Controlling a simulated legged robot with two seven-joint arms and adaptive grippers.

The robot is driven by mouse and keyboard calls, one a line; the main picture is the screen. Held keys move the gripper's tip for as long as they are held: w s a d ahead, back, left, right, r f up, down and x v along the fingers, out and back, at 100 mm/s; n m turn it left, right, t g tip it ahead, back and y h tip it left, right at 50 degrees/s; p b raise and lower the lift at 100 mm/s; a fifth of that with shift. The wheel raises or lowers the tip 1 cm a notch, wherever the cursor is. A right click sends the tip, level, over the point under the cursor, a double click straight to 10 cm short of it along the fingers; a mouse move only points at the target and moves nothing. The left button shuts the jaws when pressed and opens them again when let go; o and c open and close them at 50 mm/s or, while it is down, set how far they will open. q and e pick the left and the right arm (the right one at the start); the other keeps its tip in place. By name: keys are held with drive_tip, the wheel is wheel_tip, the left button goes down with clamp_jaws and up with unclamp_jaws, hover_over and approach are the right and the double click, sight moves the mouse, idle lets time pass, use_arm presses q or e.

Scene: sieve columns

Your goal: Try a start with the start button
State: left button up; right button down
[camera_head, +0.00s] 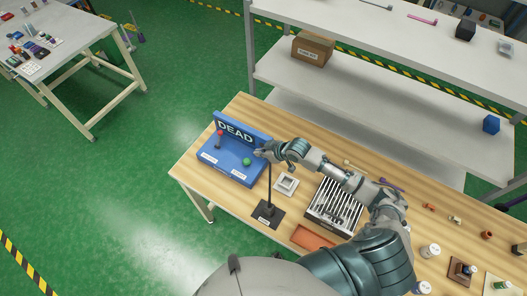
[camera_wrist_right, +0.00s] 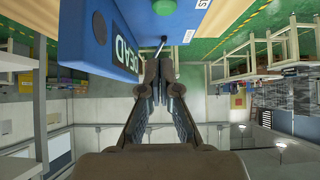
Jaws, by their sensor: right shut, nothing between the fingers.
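A blue control box (camera_head: 225,158) stands at the left end of the wooden bench, its upright panel reading "DEAD". In the right wrist view the shut fingers (camera_wrist_right: 155,66) point toward the blue box (camera_wrist_right: 88,40), with the green button (camera_wrist_right: 165,7) at the top edge. My left gripper is not in view.
A black stand with a thin upright rod (camera_head: 268,212) is just below my right forearm. A white square frame (camera_head: 286,184) and a slotted rack (camera_head: 334,207) are to its right. An orange tray (camera_head: 312,238) lies at the front edge. A shelf unit (camera_head: 380,118) stands behind.

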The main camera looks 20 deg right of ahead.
drive_tip(key=shift+s+r, duration=0.5)
drive_tip(key=shift+r, duration=0.4)
drive_tip(key=shift+d+f, duration=0.1)
drive_tip(key=shift+d, duration=0.3)
drive_tip(key=shift+a, duration=0.1)
